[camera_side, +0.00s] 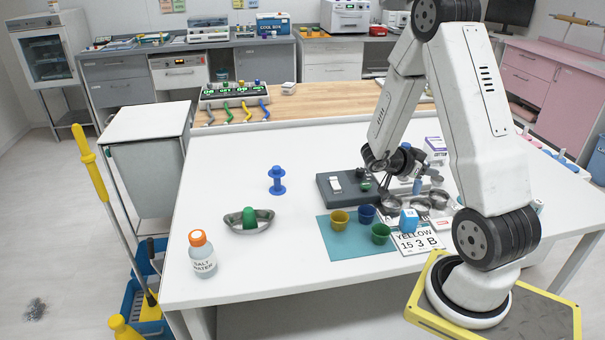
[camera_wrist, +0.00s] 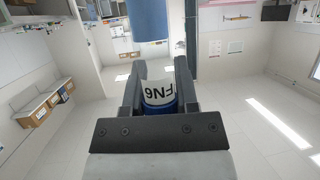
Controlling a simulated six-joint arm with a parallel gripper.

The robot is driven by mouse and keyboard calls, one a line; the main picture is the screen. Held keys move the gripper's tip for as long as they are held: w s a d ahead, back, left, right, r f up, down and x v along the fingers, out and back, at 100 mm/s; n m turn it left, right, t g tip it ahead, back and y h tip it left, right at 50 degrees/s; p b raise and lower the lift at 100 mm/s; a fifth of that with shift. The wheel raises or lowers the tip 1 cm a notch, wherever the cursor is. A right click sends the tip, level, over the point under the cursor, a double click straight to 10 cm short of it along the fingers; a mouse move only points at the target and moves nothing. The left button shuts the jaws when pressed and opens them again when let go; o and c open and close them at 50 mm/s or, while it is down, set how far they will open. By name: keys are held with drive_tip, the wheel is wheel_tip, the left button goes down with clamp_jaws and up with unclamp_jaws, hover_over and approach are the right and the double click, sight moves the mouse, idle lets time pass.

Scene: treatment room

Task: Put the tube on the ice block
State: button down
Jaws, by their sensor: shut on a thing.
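In the wrist view my gripper (camera_wrist: 158,75) is shut on a tube (camera_wrist: 158,93) with a white label reading "FN6" and a blue band. In the side view my gripper (camera_side: 392,178) is over the back right of the white table, among metal dishes, and the held tube is hard to make out there.
A dark device (camera_side: 338,188) is close to the gripper. A blue spool (camera_side: 277,180), metal dish (camera_side: 264,221) and salt water bottle (camera_side: 202,255) stand left.

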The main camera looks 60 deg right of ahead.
drive_tip(key=shift+f, duration=1.35)
drive_tip(key=shift+f, duration=0.1)
drive_tip(key=shift+f, duration=1.65)
drive_tip(key=shift+f, duration=0.15)
drive_tip(key=shift+c, duration=1.8)
unclamp_jaws()
drive_tip(key=shift+r, duration=0.2)
drive_tip(key=v, duration=1.2)
